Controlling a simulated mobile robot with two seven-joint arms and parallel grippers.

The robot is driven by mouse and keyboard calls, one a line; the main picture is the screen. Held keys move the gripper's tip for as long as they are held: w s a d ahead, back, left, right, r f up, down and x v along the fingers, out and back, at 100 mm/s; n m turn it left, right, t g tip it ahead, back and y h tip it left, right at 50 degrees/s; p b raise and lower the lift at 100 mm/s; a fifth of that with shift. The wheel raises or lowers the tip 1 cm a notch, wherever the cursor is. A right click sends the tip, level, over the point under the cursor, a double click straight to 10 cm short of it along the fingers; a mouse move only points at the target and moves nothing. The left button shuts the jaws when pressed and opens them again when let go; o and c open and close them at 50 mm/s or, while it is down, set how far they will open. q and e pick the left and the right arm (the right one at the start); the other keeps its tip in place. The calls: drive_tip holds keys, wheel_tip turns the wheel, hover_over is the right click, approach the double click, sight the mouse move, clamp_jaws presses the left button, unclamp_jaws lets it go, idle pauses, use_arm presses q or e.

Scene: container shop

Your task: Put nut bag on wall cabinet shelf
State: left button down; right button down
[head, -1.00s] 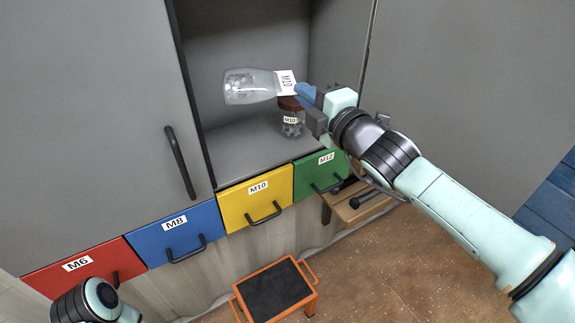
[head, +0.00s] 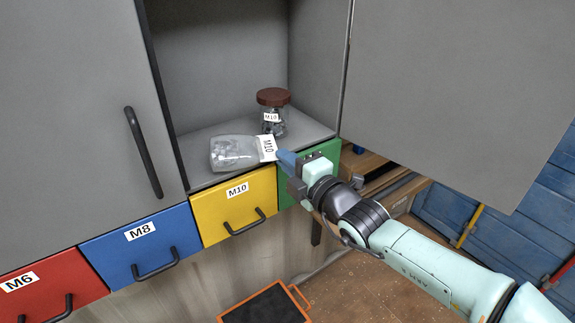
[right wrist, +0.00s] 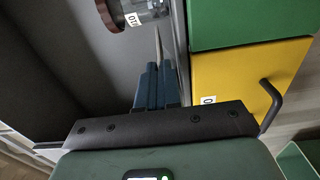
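The nut bag (head: 233,153), a clear bag with a white M10 label, is in the wall cabinet opening. It lies roughly flat over the front of the shelf (head: 305,131); I cannot tell whether it fully rests on it. My right gripper (head: 286,159) comes from the right, with its blue fingers at the bag's label end. In the right wrist view the blue fingers (right wrist: 157,88) are close together, with the bag's thin edge (right wrist: 158,46) between them. My left gripper is out of view.
A brown-lidded M10 jar (head: 272,113) stands on the shelf behind the bag. Below are red, blue, yellow (head: 234,205) and green drawers. Grey cabinet doors flank the opening, one at left (head: 70,120), one at right (head: 450,90). An orange-framed stool (head: 265,308) stands below.

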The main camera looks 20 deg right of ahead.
drive_tip(key=shift+f, duration=0.1)
drive_tip(key=c, duration=1.3)
unclamp_jaws()
drive_tip(key=shift+c, duration=0.2)
